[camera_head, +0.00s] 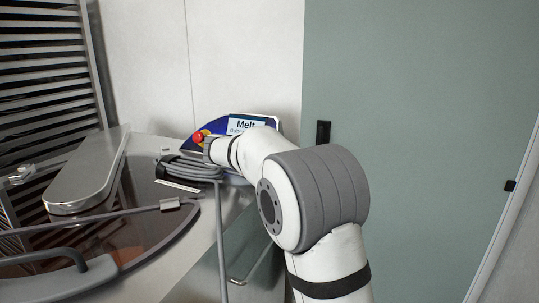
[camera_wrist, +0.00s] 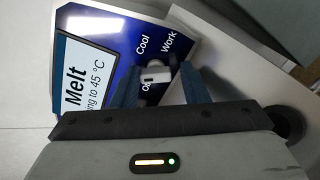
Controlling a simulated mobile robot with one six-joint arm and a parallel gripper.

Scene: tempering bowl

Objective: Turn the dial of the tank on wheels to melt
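The tank on wheels (camera_head: 185,262) is at the left in the head view. Its blue control panel (camera_head: 186,150) stands at its back edge, with a display (camera_head: 246,124) reading "Melt". The wrist view shows the display (camera_wrist: 82,80) with "Melt" and "45 °C", and the labels "Cool", "Work" and a partly hidden one. The small pale dial (camera_wrist: 155,74) sits between the two dark blue fingers of my gripper (camera_wrist: 158,82). The fingers stand apart, one each side of the dial, and look open. Where the dial points is unclear.
A red knob (camera_head: 198,137) is at the panel's left. A coiled grey cable (camera_head: 190,168) lies before it. A metal cover (camera_head: 88,175) and a handle (camera_head: 50,258) are on the tank top. A green door (camera_head: 420,130) is at the right.

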